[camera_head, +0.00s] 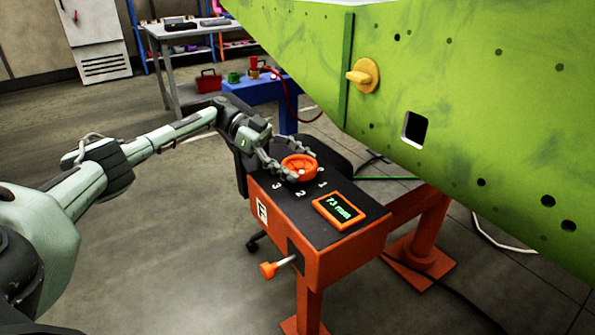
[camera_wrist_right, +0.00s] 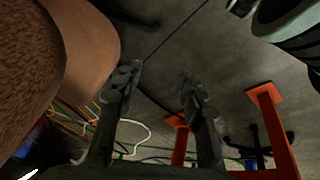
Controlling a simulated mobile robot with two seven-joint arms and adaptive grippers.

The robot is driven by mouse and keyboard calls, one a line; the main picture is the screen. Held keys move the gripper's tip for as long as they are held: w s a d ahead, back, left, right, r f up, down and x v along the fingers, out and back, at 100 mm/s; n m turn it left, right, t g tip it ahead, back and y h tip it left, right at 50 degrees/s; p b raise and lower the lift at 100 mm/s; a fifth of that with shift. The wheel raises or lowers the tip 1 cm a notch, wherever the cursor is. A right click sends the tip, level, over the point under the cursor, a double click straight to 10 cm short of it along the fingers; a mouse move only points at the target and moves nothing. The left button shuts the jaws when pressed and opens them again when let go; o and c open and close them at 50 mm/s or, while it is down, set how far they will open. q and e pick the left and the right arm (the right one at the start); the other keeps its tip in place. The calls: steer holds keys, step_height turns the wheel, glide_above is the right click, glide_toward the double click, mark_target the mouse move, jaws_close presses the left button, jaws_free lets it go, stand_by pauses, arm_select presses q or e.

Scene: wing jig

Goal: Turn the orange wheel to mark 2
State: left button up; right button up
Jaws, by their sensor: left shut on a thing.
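The orange wheel (camera_head: 300,163) sits on the black top of an orange stand (camera_head: 330,262) in the head view. White marks 3, 2 and 1 run from left to right along its near side. A small pale spot shows on the wheel, but I cannot tell clearly which mark it faces. My left gripper (camera_head: 292,160) reaches in from the left and is shut on the wheel, with its fingers at the rim. My right gripper (camera_wrist_right: 159,85) shows in the right wrist view, open and empty, with floor behind it.
A display (camera_head: 339,210) beside the wheel reads 73 mm. An orange-knobbed handle (camera_head: 268,270) sticks out of the stand's front. The large green wing panel (camera_head: 465,110) hangs close on the right. A blue table (camera_head: 265,92) stands behind.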

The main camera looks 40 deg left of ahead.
arm_select(q)
steer(key=shift+w+f+g, duration=0.1)
steer(key=shift+g, duration=0.2)
steer(key=shift+m+b, duration=0.3)
steer(key=shift+b, duration=0.05)
steer(key=shift+g+b, duration=0.3)
arm_select(e)
steer(key=shift+w+a+r+n+t+y, duration=0.1)
steer(key=shift+w+a+r+t+y, duration=0.05)
steer(key=shift+w+a+r+t, duration=0.45)
steer(key=shift+w+a+r+n+t+y, duration=0.1)
steer(key=shift+w+a+r+t, duration=0.25)
steer(key=shift+w, duration=0.4)
steer(key=shift+w+a+r+n+t+y, duration=0.15)
steer(key=shift+w+a+r+t, duration=0.25)
steer(key=shift+w+a, duration=0.3)
steer(key=shift+f, duration=0.1)
arm_select(q)
steer(key=o, duration=1.2)
steer(key=shift+c, duration=0.2)
arm_select(e)
steer(key=shift+d, duration=0.1)
